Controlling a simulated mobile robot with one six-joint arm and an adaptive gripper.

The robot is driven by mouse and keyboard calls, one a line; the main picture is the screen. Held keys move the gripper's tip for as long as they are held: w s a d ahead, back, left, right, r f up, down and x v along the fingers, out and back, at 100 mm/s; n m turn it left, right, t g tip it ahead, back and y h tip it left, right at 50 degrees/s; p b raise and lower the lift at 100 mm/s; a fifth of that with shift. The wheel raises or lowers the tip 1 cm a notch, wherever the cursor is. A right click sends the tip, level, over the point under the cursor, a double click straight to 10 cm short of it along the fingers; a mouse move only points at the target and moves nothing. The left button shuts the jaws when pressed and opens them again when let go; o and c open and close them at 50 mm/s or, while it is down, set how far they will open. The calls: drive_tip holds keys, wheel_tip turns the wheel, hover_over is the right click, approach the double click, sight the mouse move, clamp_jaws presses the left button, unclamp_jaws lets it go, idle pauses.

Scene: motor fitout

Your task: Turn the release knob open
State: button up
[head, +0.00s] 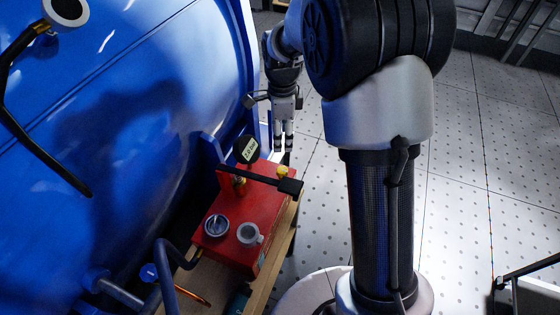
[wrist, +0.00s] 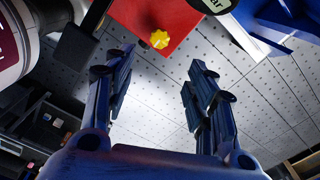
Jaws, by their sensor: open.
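A small yellow knob (head: 282,172), likely the release knob, sits at the far end of the red pump box (head: 240,228). It shows clearly in the wrist view (wrist: 159,40), on the red box's face (wrist: 150,15), above and between my fingertips. My gripper (head: 283,147) points down, just beyond the box's far end in the head view. In the wrist view its two blue-lit fingers (wrist: 160,60) are wide apart, with nothing between them. The fingers are apart from the knob.
A black lever handle (head: 262,181) crosses over the box beside the knob. A round gauge (head: 246,149) stands near it. The box rests on a wooden stand (head: 268,283). A large blue tank (head: 120,120) fills the left. Tiled floor (head: 470,160) is open at right.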

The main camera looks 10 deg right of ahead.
sight(282, 170)
wheel_tip(282, 170, down, 15)
drive_tip(key=b, duration=0.4)
drive_tip(key=shift+f, duration=0.2)
drive_tip(key=c, duration=1.1)
drive_tip(key=shift+o, duration=0.2)
